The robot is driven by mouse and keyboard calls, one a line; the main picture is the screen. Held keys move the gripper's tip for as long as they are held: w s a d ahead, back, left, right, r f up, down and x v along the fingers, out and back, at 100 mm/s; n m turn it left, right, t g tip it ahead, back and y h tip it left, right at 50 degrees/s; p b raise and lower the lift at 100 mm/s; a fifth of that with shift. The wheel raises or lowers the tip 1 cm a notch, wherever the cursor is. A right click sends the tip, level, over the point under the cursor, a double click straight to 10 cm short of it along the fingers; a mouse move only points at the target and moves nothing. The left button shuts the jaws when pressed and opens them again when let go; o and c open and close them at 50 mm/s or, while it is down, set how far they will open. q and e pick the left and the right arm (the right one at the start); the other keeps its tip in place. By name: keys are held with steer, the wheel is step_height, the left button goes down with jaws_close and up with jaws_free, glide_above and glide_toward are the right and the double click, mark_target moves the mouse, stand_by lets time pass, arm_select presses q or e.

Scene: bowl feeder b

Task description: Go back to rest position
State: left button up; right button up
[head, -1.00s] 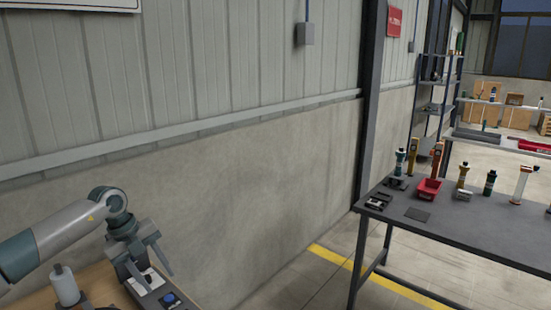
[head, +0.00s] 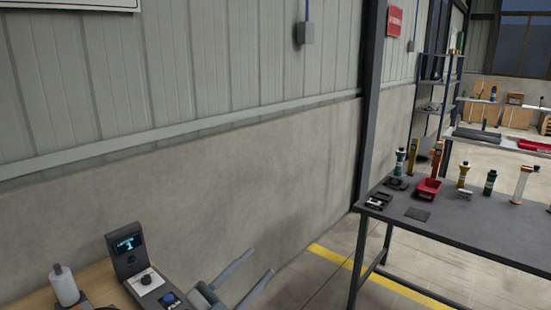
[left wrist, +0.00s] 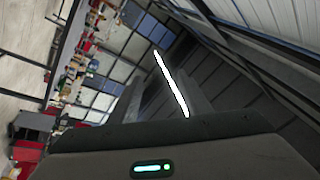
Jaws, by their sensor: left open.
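My left gripper (head: 254,276) is at the bottom of the head view, just right of the control box. Its two long grey fingers are spread apart with nothing between them. In the left wrist view the gripper's dark body fills the lower part, and the picture is tilted. The gripper is apart from the knob and button. My right gripper is not in view.
A white bottle (head: 66,287) stands on the wooden bench, left of the control box. A grey wall (head: 220,190) lies behind. A dark table (head: 470,231) at the right carries several bottles and a red bin (head: 429,188). The floor between is clear.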

arm_select(q)
steer(key=s+a+f+n+g+y, duration=0.1)
steer(key=s+a+f+n+y, duration=0.5)
steer(key=f, duration=0.4)
steer(key=s+a+f+n+g+y, duration=0.1)
steer(key=s+a+f+n+y, duration=0.3)
steer(key=a+f+n+y, duration=0.45)
steer(key=s+a+f+g, duration=0.1)
steer(key=s+f+g, duration=0.35)
steer(key=s, duration=0.45)
steer(key=s+a+f+n+g, duration=0.1)
steer(key=s+f+g, duration=0.3)
steer(key=s, duration=0.6)
steer(key=s+a+f+g, duration=0.1)
steer(key=s+f+g, duration=0.1)
steer(key=s+f, duration=0.5)
step_height(320, 180, down, 24)
steer(key=s+g, duration=0.1)
steer(key=s, duration=0.1)
steer(key=s+a+f+g, duration=0.1)
steer(key=s+a+f, duration=0.2)
steer(key=s+f, duration=1.6)
steer(key=shift+f, duration=0.4)
